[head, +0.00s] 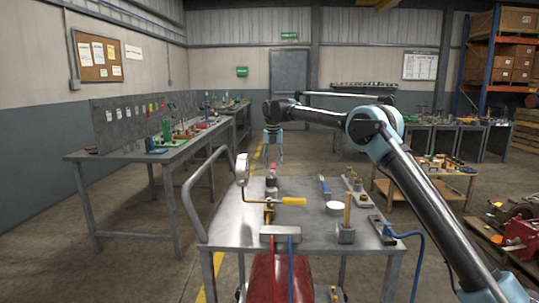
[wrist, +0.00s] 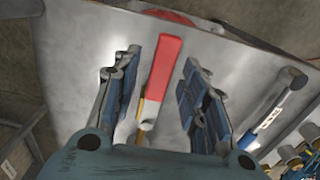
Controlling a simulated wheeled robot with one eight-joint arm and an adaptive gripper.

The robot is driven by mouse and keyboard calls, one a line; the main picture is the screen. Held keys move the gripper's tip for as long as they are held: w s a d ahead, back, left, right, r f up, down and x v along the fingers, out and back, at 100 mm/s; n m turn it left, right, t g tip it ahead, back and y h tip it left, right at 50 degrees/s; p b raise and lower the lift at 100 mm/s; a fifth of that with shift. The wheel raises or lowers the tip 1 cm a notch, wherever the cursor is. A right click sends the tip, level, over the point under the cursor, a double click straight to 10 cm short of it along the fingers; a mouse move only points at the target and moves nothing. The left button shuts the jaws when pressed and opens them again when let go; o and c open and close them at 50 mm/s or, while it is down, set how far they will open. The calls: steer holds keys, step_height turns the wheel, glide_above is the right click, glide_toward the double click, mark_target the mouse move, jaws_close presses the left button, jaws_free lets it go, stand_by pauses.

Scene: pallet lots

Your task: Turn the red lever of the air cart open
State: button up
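The air cart (head: 225,228) stands in front of me with a grey metal top. The red lever (wrist: 165,66) shows in the wrist view as a flat red bar between my fingers, with a brass-coloured part at its lower end. In the head view a small red-topped part (head: 271,168) stands at the cart's far side, below my gripper (head: 273,157). My gripper's two fingers are spread, one on each side of the lever, with gaps on both sides. How far they are above it I cannot tell.
A yellow handle (head: 291,201) on a brass fitting and a round gauge (head: 242,168) are on the cart. A workbench (head: 155,150) is at left.

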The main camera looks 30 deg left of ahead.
mark_target(273, 165)
step_height(273, 165, up, 11)
steer(key=shift+r, duration=0.15)
stand_by(0.4)
stand_by(0.5)
